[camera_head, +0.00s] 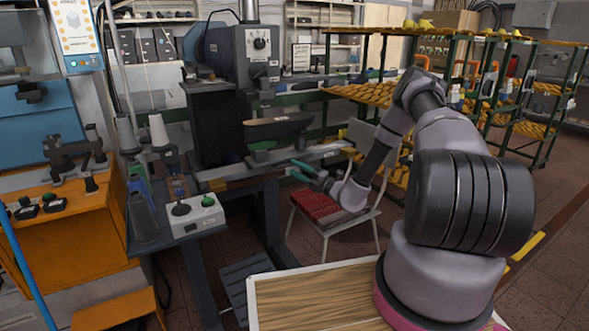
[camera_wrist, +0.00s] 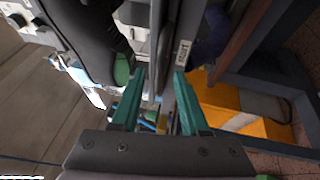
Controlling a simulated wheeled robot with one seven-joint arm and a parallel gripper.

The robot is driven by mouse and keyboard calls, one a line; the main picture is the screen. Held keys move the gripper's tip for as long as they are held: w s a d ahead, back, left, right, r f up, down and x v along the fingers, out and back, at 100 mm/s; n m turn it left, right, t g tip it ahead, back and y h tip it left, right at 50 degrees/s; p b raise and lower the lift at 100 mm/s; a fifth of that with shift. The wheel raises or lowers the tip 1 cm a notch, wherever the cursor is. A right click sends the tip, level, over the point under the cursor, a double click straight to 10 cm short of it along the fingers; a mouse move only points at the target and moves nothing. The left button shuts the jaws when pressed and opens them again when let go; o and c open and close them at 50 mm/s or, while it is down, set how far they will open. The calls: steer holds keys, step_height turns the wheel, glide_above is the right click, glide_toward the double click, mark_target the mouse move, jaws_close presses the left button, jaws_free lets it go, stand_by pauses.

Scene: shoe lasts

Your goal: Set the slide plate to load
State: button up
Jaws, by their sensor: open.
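The machine (camera_head: 240,55) stands at centre left with a long pale metal slide plate (camera_head: 315,155) across its front. A dark shoe last (camera_head: 278,127) sits on a green support above the plate. My gripper (camera_head: 298,171) has teal fingers and is at the plate's right part, near its front edge. In the wrist view my gripper (camera_wrist: 160,76) is open, its fingers apart. A grey bar with a small white label (camera_wrist: 183,52) runs up between and beyond the fingertips. The dark last (camera_wrist: 85,40) is to the left. I cannot tell whether the fingers touch the plate.
A white control box (camera_head: 195,215) with a green button and dark knob stands left of the plate. A chair with a red seat (camera_head: 322,205) is beneath my forearm. Racks of yellow lasts (camera_head: 370,92) stand behind. A wooden-topped table (camera_head: 320,295) is in front.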

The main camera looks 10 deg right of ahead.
steer(key=shift+w+a+r, duration=0.15)
steer(key=shift+w+a, duration=0.35)
jaws_close()
stand_by(1.2)
